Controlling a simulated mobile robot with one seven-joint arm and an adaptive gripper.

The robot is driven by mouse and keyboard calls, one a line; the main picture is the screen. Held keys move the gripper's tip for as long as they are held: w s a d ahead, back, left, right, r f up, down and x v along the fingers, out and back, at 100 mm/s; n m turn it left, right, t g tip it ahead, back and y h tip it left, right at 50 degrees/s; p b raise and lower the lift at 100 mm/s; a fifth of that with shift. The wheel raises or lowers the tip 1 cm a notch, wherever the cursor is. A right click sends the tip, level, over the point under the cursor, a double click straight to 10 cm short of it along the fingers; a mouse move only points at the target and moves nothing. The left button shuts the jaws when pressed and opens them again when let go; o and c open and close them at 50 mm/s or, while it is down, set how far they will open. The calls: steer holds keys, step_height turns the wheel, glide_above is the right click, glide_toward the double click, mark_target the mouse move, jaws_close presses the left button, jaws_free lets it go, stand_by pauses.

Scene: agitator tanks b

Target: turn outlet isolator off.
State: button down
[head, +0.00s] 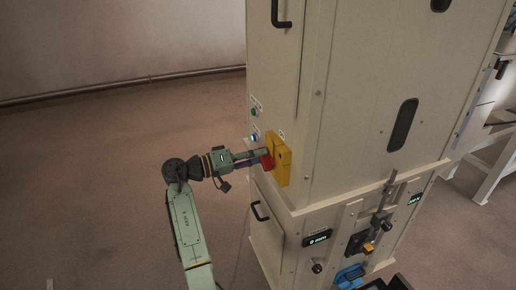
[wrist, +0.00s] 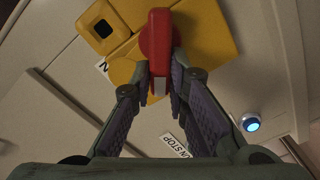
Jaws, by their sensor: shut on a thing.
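The outlet isolator is a red handle on a yellow housing (head: 283,160), fixed to the side of the cream cabinet. In the wrist view the red handle (wrist: 156,40) stands out in front of the yellow housing (wrist: 207,38). My gripper (wrist: 160,80) has its two fingers closed on the lower end of the red handle. In the head view my gripper (head: 262,158) meets the red handle (head: 267,162), which it partly hides. A label beside the housing in the wrist view is mostly covered, with only a letter N readable.
A lit blue-white button (wrist: 251,122) is to the right of my gripper, near a label ending in STOP (wrist: 176,146). A cabinet door handle (head: 260,211) is below. The floor to the left is clear.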

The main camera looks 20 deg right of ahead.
steer(key=shift+w+f+n+p, duration=0.1)
steer(key=shift+f+n+p, duration=0.1)
steer(key=shift+n+p, duration=0.85)
steer(key=shift+w+f+n+p, duration=0.1)
steer(key=shift+f+n+p, duration=0.15)
steer(key=shift+n+p, duration=0.8)
steer(key=shift+w+f+n+p, duration=0.15)
steer(key=shift+n+p, duration=0.55)
steer(key=shift+n, duration=0.7)
steer(key=shift+s+f, duration=0.1)
steer(key=shift+f, duration=0.05)
steer(key=c, duration=1.6)
jaws_free()
steer(key=shift+o, duration=0.2)
steer(key=a, duration=1.2)
steer(key=shift+s, duration=0.25)
